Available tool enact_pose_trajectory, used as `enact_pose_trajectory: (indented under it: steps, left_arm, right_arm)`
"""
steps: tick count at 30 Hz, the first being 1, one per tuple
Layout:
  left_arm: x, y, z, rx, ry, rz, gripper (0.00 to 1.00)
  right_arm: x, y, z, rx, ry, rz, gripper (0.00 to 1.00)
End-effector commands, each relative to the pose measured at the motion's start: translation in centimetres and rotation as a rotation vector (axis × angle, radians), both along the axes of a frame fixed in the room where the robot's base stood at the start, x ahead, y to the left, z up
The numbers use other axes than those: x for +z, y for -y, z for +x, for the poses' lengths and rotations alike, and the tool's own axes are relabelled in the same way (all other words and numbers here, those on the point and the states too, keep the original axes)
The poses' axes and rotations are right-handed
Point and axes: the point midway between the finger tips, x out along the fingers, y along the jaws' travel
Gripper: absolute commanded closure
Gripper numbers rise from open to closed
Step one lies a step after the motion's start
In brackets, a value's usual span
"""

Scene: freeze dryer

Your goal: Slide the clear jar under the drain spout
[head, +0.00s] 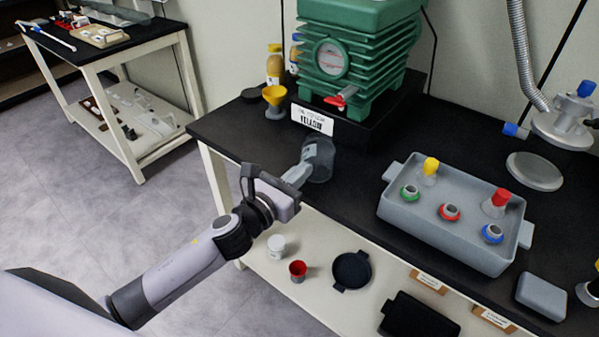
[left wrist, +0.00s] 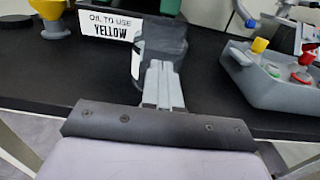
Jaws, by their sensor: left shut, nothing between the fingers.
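The clear jar (head: 320,163) stands upright on the black bench top in front of the green pump (head: 352,60). The red drain spout (head: 341,99) sticks out low on the pump's front, behind and slightly right of the jar in the head view. My left gripper (head: 308,152) is shut and empty, its fingertips at the jar's near left side. I cannot tell whether they touch it. In the left wrist view the shut fingers (left wrist: 160,75) overlap the jar (left wrist: 136,62), which is partly hidden behind them. My right gripper is not in view.
A sign reading "oil to use yellow" (head: 312,119) stands left of the spout. A yellow funnel (head: 274,100) and an oil bottle (head: 275,65) are further left. A grey tray (head: 430,226) with coloured-topped parts sits to the right. Bench top between jar and tray is clear.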

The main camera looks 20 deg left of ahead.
Motion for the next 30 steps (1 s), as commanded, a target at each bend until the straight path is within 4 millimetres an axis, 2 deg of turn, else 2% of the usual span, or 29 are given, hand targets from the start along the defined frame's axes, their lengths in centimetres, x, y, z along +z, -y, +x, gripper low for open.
enact_pose_trajectory:
  steps: [5,16,30]
  left_arm:
    - [0.0,0.0,0.1,0.000,0.001,0.000,1.00]
    - [0.0,1.2,3.5,0.001,0.001,0.000,1.00]
    - [0.0,1.2,3.7,0.001,0.000,-0.001,1.00]
  right_arm:
    - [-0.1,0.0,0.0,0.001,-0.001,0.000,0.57]
    - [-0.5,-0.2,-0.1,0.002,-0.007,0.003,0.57]
    - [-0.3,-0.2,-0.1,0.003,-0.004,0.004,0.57]
